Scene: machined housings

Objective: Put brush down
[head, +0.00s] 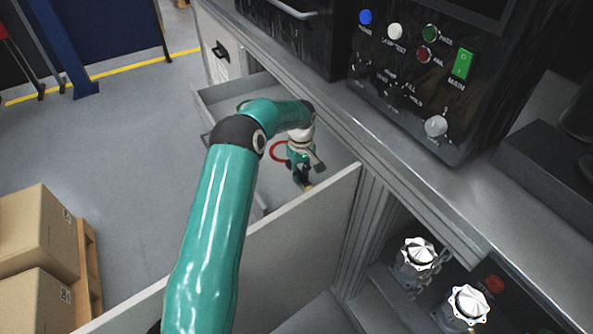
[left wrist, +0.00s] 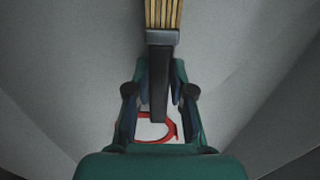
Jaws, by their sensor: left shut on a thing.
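My left gripper (head: 301,168) is inside the open drawer (head: 300,225), reaching down from above. In the left wrist view its fingers (left wrist: 158,92) are shut on the dark handle of a brush (left wrist: 162,15) with tan bristles. The bristles point away from the gripper, towards the top of that view. In the head view only a small tan end of the brush (head: 308,187) shows below the fingers. I cannot tell whether the brush touches the drawer floor. My right gripper is not in view.
A red curved outline (head: 277,151) is on the drawer floor beside the gripper; it also shows under the handle in the left wrist view (left wrist: 170,137). Drawer walls surround the gripper. A control panel (head: 420,75) stands on the bench. Silver machined parts (head: 418,258) sit below right; cardboard boxes (head: 35,235) stand left.

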